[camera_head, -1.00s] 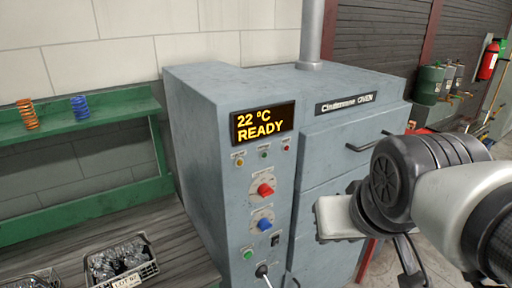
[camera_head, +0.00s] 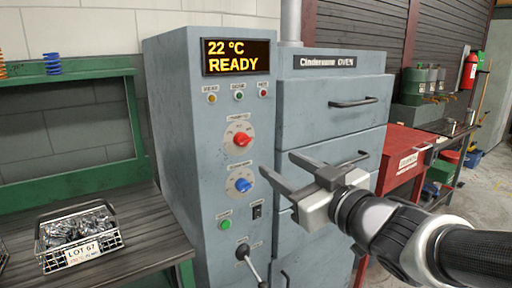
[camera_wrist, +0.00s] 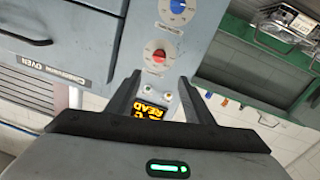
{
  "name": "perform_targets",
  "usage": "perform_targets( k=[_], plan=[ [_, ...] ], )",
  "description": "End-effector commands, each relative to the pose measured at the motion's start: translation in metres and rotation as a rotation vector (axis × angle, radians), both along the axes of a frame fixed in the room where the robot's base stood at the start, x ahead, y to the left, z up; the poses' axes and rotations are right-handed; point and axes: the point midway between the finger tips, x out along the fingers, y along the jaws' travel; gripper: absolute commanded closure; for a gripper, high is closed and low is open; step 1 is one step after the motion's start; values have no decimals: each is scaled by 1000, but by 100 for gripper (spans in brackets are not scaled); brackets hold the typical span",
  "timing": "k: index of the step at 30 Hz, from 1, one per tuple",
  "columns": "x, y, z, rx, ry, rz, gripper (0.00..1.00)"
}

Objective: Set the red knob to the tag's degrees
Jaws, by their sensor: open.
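The red knob (camera_head: 242,140) sits on a pale round dial on the oven's front panel, under the display (camera_head: 236,57) reading "22 °C READY". In the wrist view the red knob (camera_wrist: 158,57) shows upside down, beyond and between the fingertips. My gripper (camera_head: 318,167) is open and empty, right of the knob in the head view and apart from the panel. It also shows in the wrist view (camera_wrist: 158,82). A tag (camera_head: 88,252) on the wire basket reads "LOT 67"; its smaller line is too small to read.
A blue knob (camera_head: 240,185) is below the red one, with a green button (camera_head: 225,224), a black switch (camera_head: 257,211) and a lever (camera_head: 251,262) lower down. Oven drawer handles (camera_head: 354,103) stick out at right. The wire basket (camera_head: 113,240) stands on the bench at left.

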Motion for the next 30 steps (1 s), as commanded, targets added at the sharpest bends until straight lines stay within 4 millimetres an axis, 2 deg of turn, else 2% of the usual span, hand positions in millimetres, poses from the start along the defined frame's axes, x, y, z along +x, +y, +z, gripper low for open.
perform_targets(
  k=[3, 10, 21, 25, 30],
  plan=[
    [13, 8, 6, -2, 8, -1, 53],
    [54, 31, -3, -3, 0, -2, 53],
    [119, 69, -1, -2, 0, -3, 53],
    [133, 76, 0, -2, 0, -5, 53],
    [140, 81, 0, -2, 0, -5, 53]
  ],
)
